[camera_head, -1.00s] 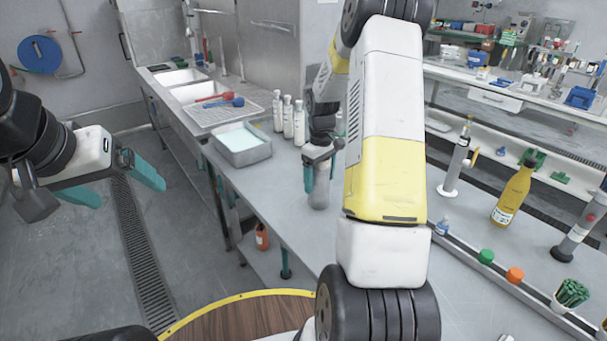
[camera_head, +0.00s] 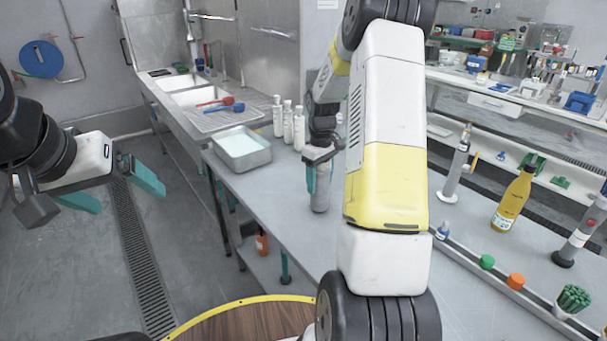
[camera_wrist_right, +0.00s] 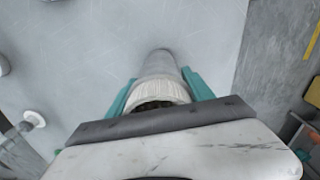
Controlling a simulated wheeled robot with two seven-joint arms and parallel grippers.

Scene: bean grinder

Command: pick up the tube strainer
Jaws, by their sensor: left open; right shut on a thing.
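The tube strainer, a grey cylinder (camera_head: 320,200), is in my right gripper (camera_head: 319,176) over the steel counter in the head view. In the right wrist view, the same grey tube (camera_wrist_right: 161,65), with a pale ribbed collar and a dark open end, sits between the teal fingers, which touch its sides. The right gripper is shut on it. I cannot tell whether its base touches the counter. My right arm hides part of the area behind it. My left gripper (camera_head: 112,190) is open and empty over the floor at the left.
A metal tray (camera_head: 245,160) and several white bottles (camera_head: 288,122) stand behind the tube on the counter (camera_head: 260,195). The counter's left edge is close to the tube.

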